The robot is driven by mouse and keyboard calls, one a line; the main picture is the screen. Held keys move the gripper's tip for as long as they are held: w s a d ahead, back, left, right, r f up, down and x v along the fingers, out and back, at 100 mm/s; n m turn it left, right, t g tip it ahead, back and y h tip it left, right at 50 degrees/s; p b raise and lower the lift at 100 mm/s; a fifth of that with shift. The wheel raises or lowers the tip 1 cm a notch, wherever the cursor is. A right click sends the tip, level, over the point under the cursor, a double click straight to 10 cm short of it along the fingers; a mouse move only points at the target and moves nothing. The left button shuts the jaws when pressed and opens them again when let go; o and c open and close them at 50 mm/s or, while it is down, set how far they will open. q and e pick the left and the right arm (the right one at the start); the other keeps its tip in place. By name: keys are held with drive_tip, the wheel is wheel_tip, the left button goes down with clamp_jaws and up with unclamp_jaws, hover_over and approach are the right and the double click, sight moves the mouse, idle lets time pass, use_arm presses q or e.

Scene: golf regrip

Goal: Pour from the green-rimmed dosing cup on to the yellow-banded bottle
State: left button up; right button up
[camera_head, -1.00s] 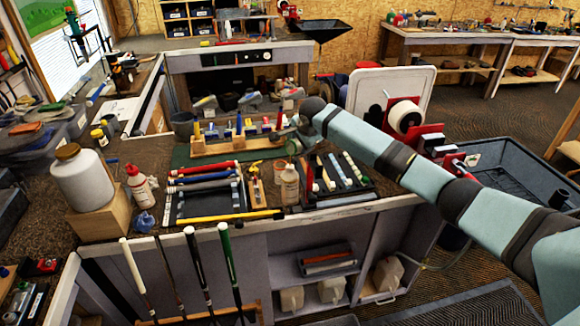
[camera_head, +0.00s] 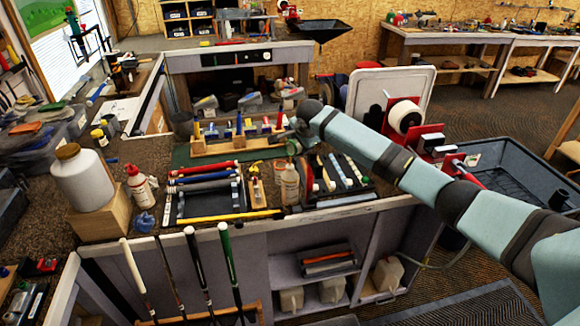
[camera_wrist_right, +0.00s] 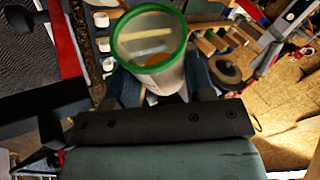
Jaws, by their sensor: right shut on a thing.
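The green-rimmed dosing cup (camera_wrist_right: 163,78) is a clear cup, its open mouth facing the camera in the right wrist view. My right gripper (camera_wrist_right: 165,92) is shut on the cup. My left gripper is not in view.
A wooden rack (camera_head: 225,147) with coloured pieces stands behind the pale bottle. Racks of grips (camera_head: 208,190) and (camera_head: 345,178) flank it. A white jug (camera_head: 82,180) and a red-capped bottle (camera_head: 138,186) stand at the left. Golf clubs lean on the bench front.

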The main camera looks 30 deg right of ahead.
idle(0.5)
drive_tip(key=shift+a+h, duration=0.1)
drive_tip(key=shift+h, duration=0.3)
idle(0.5)
drive_tip(key=shift+h, duration=0.3)
drive_tip(key=shift+a+r+n+t+h, duration=0.1)
drive_tip(key=shift+r+n+t+h, duration=0.05)
drive_tip(key=shift+n+t+h, duration=0.2)
idle(0.5)
idle(2.0)
